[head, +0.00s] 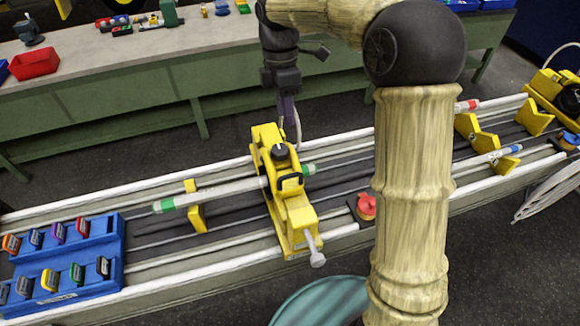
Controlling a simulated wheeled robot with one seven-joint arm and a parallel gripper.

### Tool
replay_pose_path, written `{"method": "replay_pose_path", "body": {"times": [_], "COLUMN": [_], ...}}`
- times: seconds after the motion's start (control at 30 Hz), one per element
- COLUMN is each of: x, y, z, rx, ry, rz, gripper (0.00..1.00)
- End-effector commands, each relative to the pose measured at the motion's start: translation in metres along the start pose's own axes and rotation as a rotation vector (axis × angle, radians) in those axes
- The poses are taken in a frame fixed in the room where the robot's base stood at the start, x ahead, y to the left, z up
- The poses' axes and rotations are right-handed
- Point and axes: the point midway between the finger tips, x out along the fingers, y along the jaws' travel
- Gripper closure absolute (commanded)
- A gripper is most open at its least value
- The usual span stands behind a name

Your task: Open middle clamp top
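The yellow middle clamp (297,211) stands across the rails in the middle of the head view. It has a black knob (281,152) near its far end and a grey handle (317,258) at its near end. Its top looks closed over a light grey tube (220,192) with green end bands, which passes through it. My gripper (288,118) points down just behind the clamp's far end. Its fingertips are small and partly hidden there, so whether they touch the clamp or are open cannot be told.
A blue tray (112,271) with several colored clips sits at the left end of the rails. Yellow V-shaped supports (480,136) and a red knob (366,206) are to the right. A workbench (150,52) runs behind. My arm hides part of the rails.

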Motion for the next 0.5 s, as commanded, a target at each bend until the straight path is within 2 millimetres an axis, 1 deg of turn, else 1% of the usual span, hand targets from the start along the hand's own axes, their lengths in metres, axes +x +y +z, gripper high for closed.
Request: {"method": "replay_pose_path", "body": {"times": [0.17,0.27,0.5], "x": [0.013,0.028,0.069], "y": [-0.001,-0.001,-0.001], "z": [0.000,0.000,0.001], "rx": [0.001,0.001,0.001], "ry": [-0.001,-0.001,-0.001], "rz": [-0.004,-0.006,-0.005], "gripper": [0.66,0.66,0.66]}}
